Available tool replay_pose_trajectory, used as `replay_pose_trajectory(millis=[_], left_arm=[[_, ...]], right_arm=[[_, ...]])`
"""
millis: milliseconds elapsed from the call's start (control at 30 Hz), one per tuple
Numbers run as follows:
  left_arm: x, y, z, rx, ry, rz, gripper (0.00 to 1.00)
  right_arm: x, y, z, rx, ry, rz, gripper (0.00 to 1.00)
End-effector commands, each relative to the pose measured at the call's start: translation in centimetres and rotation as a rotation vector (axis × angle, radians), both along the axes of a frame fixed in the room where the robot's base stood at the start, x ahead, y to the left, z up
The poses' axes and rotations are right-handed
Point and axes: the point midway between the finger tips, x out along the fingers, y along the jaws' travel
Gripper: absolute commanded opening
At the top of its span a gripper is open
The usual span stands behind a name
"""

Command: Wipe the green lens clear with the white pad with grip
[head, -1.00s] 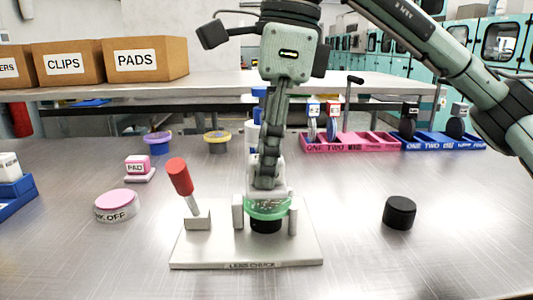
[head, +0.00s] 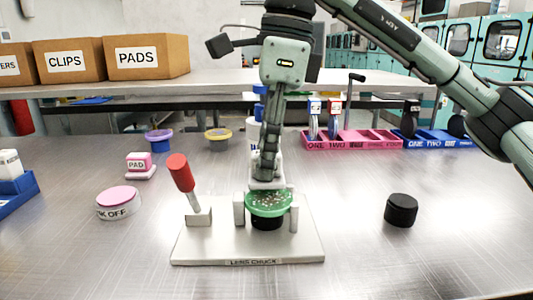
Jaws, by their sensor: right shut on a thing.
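The green lens (head: 268,205) sits in the lens chuck (head: 300,247) between two pale posts, above a black base. Pale specks show on its face. My right gripper (head: 267,172) points down behind and over the lens, shut on the white pad with grip (head: 263,185). The pad is at the lens's far edge; I cannot tell whether it touches. Much of the pad's grip is hidden by the fingers. My left gripper is not in view.
A red-handled lever (head: 181,173) stands on the chuck's left side. A pink-topped round container (head: 118,202) and a pink PAD block (head: 139,165) lie to the left. A black cylinder (head: 400,210) stands right. Pink (head: 350,143) and blue trays are behind.

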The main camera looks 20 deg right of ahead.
Motion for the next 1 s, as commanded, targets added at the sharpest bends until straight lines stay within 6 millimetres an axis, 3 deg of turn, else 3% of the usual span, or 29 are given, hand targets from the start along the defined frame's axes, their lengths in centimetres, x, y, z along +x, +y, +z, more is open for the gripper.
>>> replay_pose_trajectory(millis=[1000], left_arm=[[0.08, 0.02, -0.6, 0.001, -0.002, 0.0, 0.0]], right_arm=[[-0.03, 0.02, -0.86, 0.0, 0.001, 0.0, 0.02]])
